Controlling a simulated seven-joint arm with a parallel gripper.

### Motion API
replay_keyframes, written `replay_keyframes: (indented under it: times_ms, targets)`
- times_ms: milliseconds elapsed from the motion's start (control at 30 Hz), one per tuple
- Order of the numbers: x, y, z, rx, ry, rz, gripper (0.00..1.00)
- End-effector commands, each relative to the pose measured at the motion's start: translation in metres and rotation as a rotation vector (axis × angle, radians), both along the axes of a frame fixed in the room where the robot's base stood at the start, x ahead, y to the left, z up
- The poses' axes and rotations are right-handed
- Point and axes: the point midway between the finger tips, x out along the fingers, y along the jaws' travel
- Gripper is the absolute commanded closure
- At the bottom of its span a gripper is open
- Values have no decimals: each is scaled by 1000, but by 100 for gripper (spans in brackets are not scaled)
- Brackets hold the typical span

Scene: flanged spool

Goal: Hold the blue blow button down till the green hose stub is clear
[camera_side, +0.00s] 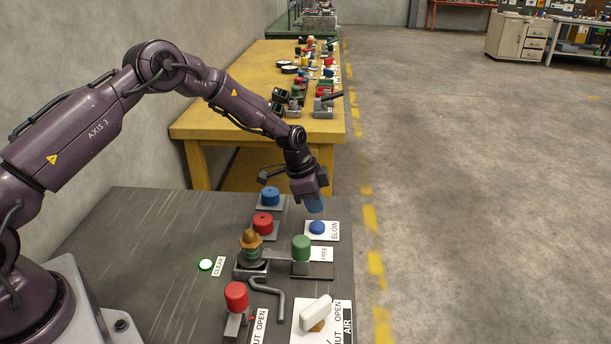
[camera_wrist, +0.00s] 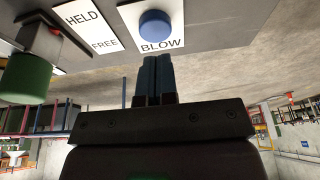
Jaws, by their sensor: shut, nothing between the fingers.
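The blue blow button (camera_side: 317,227) is a low dome on a white plate marked BLOW. It also shows in the wrist view (camera_wrist: 156,24), just beyond my fingertips. My gripper (camera_side: 315,209) points down over the button, its two blue fingers shut together and empty. The wrist view shows the fingers (camera_wrist: 153,58) side by side, with the button apparently apart from them. The green hose stub (camera_side: 301,247) stands upright on a grey block by a plate marked FREE. It shows at the left of the wrist view (camera_wrist: 25,78), near HELD and FREE labels.
A round lamp (camera_side: 206,265) with a pale face and green rim sits by a CLEAR label. A brass fitting (camera_side: 250,240), red stubs (camera_side: 263,223) (camera_side: 236,296), a blue stub (camera_side: 270,196) and a white AIR handle (camera_side: 316,313) crowd the bench.

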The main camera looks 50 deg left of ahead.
Motion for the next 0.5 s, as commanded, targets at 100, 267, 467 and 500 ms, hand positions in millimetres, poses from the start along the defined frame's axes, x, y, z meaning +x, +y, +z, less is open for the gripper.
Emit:
replay_keyframes:
  times_ms: [100, 267, 467, 500]
  targets:
    - [-5, 8, 32, 1, -5, 2, 100]
    - [-12, 14, 63, 0, -7, 3, 100]
    - [-16, 18, 84, -2, -7, 2, 100]
    - [-17, 18, 86, -2, -7, 2, 100]
